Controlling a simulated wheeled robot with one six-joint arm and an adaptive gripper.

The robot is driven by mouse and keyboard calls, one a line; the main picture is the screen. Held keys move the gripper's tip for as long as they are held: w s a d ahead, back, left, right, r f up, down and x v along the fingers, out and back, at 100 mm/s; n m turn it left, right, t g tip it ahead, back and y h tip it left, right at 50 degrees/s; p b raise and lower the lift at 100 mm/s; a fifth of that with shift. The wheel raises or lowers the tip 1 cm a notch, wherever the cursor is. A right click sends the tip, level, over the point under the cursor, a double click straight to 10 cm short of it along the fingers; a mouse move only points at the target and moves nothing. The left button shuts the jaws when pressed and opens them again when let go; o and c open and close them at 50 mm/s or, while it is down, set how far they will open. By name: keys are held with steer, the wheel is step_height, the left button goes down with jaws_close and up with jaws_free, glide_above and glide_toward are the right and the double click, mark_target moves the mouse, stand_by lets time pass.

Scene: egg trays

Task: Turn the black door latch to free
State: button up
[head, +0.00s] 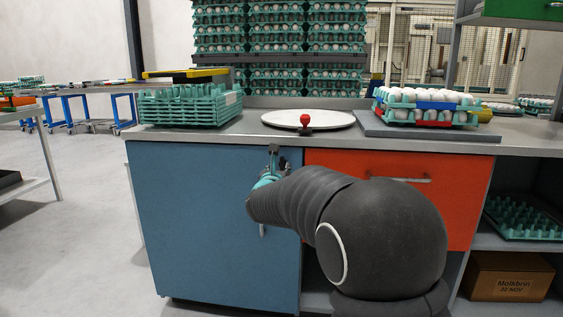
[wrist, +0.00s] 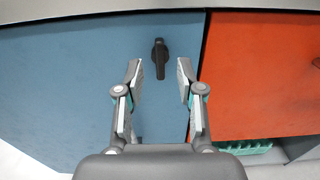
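The black door latch (wrist: 160,57) is on the upper right part of the blue door (wrist: 60,85). In the wrist view it points up and down, close to upright. My gripper (wrist: 160,72) is open, with one finger on each side of the latch's lower part in the picture. A gap shows between each finger and the latch, and I cannot tell how far the tips are from the door. In the head view my gripper (head: 274,160) is in front of the blue door (head: 205,220), and my arm hides most of the latch area.
An orange-red drawer front (head: 455,210) with a metal handle (head: 398,179) is right of the door. The counter (head: 245,128) above holds green trays (head: 190,108), a round white plate (head: 310,118), a red knob (head: 305,120) and egg trays (head: 425,117). Open floor is at left.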

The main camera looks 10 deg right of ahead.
mark_target(282, 162)
steer(key=shift+p+x, duration=0.35)
steer(key=shift+x, duration=2.3)
jaws_close()
